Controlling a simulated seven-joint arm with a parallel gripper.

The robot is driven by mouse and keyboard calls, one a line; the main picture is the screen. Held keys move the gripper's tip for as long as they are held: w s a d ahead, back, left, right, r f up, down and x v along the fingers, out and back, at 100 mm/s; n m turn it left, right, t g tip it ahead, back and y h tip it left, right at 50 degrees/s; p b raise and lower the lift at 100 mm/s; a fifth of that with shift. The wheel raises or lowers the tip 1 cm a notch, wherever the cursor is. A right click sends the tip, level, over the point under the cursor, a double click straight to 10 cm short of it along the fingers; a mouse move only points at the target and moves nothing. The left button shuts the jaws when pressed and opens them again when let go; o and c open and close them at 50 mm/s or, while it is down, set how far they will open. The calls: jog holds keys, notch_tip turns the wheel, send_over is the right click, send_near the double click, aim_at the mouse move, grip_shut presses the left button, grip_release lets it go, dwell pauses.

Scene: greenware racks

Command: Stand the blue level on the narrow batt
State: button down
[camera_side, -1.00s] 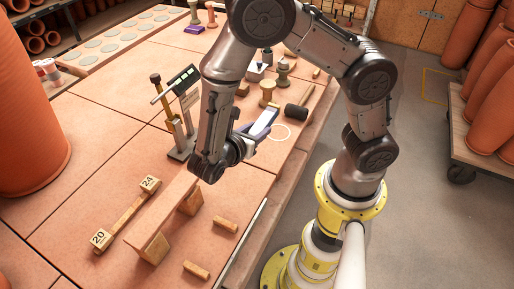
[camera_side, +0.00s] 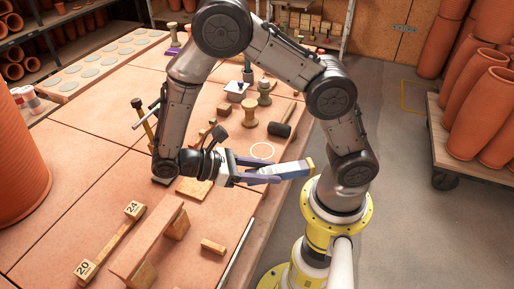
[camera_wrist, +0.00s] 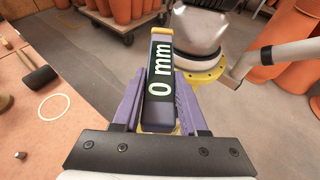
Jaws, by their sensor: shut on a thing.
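My gripper (camera_side: 262,171) has purple fingers and is shut on the blue level (camera_side: 292,170). The level, a long dark-blue bar with yellow ends, also shows in the wrist view (camera_wrist: 160,88), its display reading "0 mm". It sticks out from the fingers in line with them, held over the table's right edge near my base. A long narrow terracotta plank (camera_side: 146,243), seemingly the narrow batt, lies raised on blocks at the front of the table. My gripper is above and to the right of it, clear of it. The plank's top looks bare.
A bar with end blocks marked 20 and 24 (camera_side: 110,240) lies left of the plank. A small wooden block (camera_side: 213,246) lies to its right. A big terracotta pot (camera_side: 20,165) stands far left.

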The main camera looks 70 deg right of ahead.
jog(key=w+a+m+y, duration=0.5)
jog(key=a+m+y, duration=0.9)
jog(key=y, duration=0.1)
jog(key=w+a+r+m+t+y, duration=0.25)
jog(key=w+m+t+y, duration=0.3)
jog(key=w, duration=0.35)
jog(key=m+t, duration=0.6)
send_over(157, 221)
jog(key=f, duration=0.2)
jog(key=shift+n+y, duration=0.25)
jog(key=shift+y, duration=0.2)
jog(key=shift+w+a+f, duration=0.1)
jog(key=shift+f, duration=3.8)
jog(key=shift+f, duration=0.5)
jog(key=shift+c, duration=0.6)
grip_release()
jog(key=shift+f, duration=0.1)
